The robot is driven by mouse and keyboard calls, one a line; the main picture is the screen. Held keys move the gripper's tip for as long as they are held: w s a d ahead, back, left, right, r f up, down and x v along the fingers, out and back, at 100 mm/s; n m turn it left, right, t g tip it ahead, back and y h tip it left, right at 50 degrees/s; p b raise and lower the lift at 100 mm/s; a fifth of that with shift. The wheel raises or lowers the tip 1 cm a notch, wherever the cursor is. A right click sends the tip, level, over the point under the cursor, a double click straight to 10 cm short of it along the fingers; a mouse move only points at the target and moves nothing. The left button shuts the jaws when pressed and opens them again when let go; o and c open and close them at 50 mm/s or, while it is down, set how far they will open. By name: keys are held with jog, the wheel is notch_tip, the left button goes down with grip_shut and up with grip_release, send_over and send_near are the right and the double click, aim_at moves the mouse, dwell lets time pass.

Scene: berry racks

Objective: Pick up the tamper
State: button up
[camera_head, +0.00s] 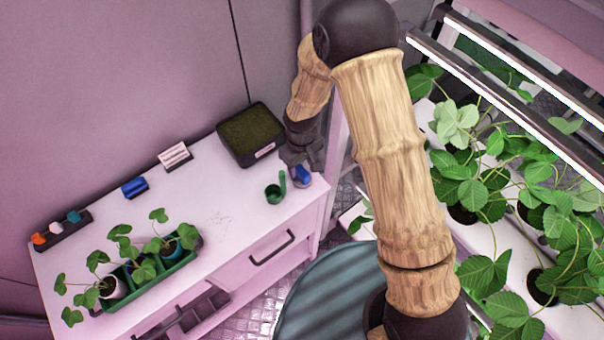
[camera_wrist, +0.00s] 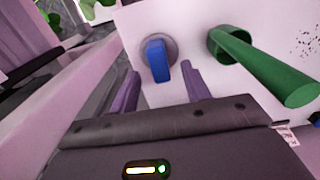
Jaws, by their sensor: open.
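The tamper, which I take to be the blue-handled piece with a round grey base (camera_wrist: 157,60), stands on the white cabinet top near its right end. It also shows in the head view (camera_head: 302,175), partly covered by my gripper. My gripper (camera_wrist: 161,72) is open and empty, with its two purple fingers on either side of the blue handle in the wrist picture. I cannot tell whether the fingertips reach down to the handle's height. In the head view my gripper (camera_head: 297,157) hangs just above the tamper.
A dark soil tray (camera_head: 250,150) is behind. A green planter (camera_head: 165,272) with seedlings, a blue block (camera_head: 134,187) and a pale label block (camera_head: 175,156) stand further left.

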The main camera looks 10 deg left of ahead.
aim_at(302, 170)
jog(key=shift+d+f+p, duration=0.1)
jog(key=shift+f+p, duration=0.7)
jog(key=shift+f, duration=1.25)
grip_shut()
jog(key=shift+r, duration=0.1)
notch_tip(302, 170, up, 10)
jog(key=b, duration=0.3)
